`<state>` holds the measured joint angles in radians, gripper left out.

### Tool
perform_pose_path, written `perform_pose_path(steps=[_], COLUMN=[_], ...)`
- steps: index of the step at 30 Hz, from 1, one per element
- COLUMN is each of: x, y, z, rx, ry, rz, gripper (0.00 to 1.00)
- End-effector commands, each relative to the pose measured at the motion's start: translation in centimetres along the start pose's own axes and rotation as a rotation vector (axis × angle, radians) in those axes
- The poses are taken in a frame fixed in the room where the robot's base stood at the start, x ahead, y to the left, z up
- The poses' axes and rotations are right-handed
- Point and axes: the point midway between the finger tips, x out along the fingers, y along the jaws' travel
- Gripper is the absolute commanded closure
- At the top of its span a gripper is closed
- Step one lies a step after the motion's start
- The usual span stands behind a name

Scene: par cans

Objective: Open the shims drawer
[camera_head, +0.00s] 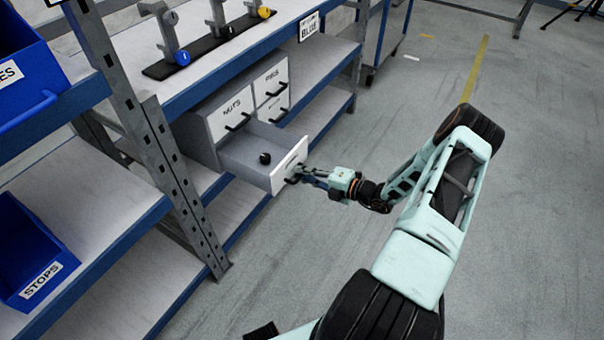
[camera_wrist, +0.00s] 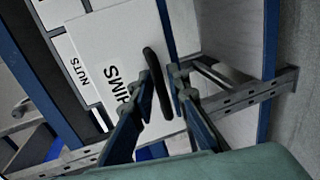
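The shims drawer (camera_head: 268,163) is the lower-left drawer of a grey cabinet and is pulled well out. In the head view my gripper (camera_head: 303,174) is at the drawer's front, partly hiding the handle.
The cabinet's other drawers, nuts (camera_head: 232,114) and pins (camera_head: 271,80) among them, are shut. The cabinet stands on a blue-edged shelf with a grey upright post (camera_head: 165,155) to its left. A blue stops bin (camera_head: 30,250) stands farther left. The floor (camera_head: 330,240) around my arm is clear.

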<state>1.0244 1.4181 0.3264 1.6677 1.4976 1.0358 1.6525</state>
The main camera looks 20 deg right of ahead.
Motion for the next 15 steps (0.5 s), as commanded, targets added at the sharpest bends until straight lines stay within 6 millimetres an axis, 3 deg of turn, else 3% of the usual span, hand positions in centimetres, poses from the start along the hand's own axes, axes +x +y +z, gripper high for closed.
perform_pose_path(steps=[8, 15], x=[-1.2, -6.1], y=[0.0, 0.0], z=[0.1, 0.2], rx=[0.000, 0.000], ry=[-0.002, -0.004], rz=[0.000, -0.002], gripper=[0.85, 0.85])
